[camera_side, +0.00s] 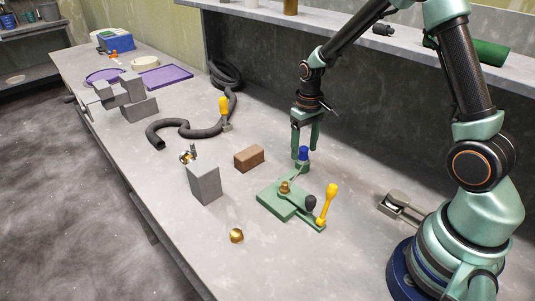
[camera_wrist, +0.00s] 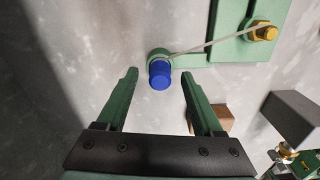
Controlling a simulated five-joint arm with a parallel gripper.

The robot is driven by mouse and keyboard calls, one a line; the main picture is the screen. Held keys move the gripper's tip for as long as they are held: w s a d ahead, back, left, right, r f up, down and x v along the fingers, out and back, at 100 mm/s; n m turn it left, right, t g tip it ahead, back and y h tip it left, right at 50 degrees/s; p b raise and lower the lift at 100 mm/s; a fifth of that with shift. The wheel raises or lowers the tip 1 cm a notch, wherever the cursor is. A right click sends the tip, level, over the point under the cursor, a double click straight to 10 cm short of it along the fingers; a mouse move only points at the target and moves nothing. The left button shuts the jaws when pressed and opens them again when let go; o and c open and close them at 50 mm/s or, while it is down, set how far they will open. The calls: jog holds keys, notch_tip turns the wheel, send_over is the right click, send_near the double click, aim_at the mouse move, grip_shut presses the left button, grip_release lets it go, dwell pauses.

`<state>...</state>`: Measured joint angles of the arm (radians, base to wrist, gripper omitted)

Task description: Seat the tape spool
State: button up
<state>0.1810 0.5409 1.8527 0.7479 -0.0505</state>
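My gripper (camera_side: 304,150) is open and points down, with a finger on each side of a blue knob (camera_side: 303,154). In the wrist view, the fingertips of my gripper (camera_wrist: 159,74) are apart and the blue knob (camera_wrist: 160,75) shows between them, touched by neither. The knob stands on a round green end of a green fixture (camera_side: 274,204). A thin pale strip (camera_wrist: 210,45) runs from there to a brass nut (camera_wrist: 264,32) on the fixture. I cannot tell which thing is the tape spool.
A black hose (camera_side: 190,130) and purple trays are farther back.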

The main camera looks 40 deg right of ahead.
jog(key=shift+r, duration=0.1)
notch_tip(320, 180, up, 12)
dwell(0.6)
jog(key=s+a+r+t, duration=0.2)
jog(key=s+a+r, duration=0.1)
jog(key=s, duration=0.3)
jog(key=s+a+r+n+t, duration=0.1)
jog(key=s+a+r+t, duration=0.2)
jog(key=s, duration=0.3)
jog(key=shift+s+a+r+t, duration=0.2)
jog(key=shift+a+r+t, duration=0.1)
jog(key=shift+a+r, duration=0.45)
